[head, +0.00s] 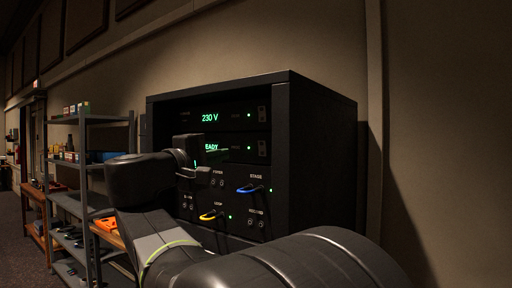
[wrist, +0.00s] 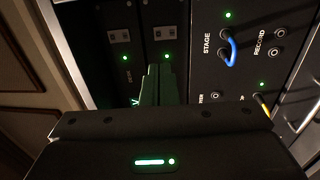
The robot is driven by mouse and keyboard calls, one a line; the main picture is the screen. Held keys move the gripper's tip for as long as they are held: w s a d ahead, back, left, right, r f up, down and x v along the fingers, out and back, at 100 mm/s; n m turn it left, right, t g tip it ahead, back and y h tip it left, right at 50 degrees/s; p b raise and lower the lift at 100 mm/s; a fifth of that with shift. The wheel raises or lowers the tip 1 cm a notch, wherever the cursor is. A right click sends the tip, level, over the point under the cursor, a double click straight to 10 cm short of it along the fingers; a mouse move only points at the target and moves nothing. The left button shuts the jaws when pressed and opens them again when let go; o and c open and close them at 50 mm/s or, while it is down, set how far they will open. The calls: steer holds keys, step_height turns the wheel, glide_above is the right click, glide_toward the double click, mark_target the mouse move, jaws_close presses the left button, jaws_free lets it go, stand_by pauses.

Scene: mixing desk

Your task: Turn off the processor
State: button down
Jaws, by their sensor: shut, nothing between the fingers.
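A black rack (head: 321,150) holds two stacked units with lit green displays. The upper unit (head: 229,117) shows "230 V"; the lower unit (head: 236,150) shows "READY", partly hidden by my arm. Their small name labels are too small to read, so I cannot tell by label which is the processor. Each has a green light and a switch plate at its right end: upper (head: 262,115), lower (head: 262,148). In the wrist view these plates are upper (wrist: 120,36) and lower (wrist: 164,33). My gripper (wrist: 166,70) is shut and empty, its tips before the lower unit, short of its switch plate.
Below the units is a patch panel with a blue cable (head: 250,188) at STAGE, a yellow cable (head: 208,216), and RECORD sockets (head: 256,223). Metal shelves (head: 83,190) with boxes stand left of the rack. A bare wall (head: 445,130) is at the right.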

mark_target(261, 144)
steer(key=shift+s+a, duration=0.1)
steer(key=shift+s, duration=0.15)
steer(key=shift+w, duration=0.1)
steer(key=p+x, duration=0.4)
steer(key=x, duration=0.9)
steer(key=shift+r, duration=0.15)
steer(key=shift+w+d, duration=0.35)
steer(key=shift+w, duration=0.1)
steer(key=shift+w+d, duration=0.1)
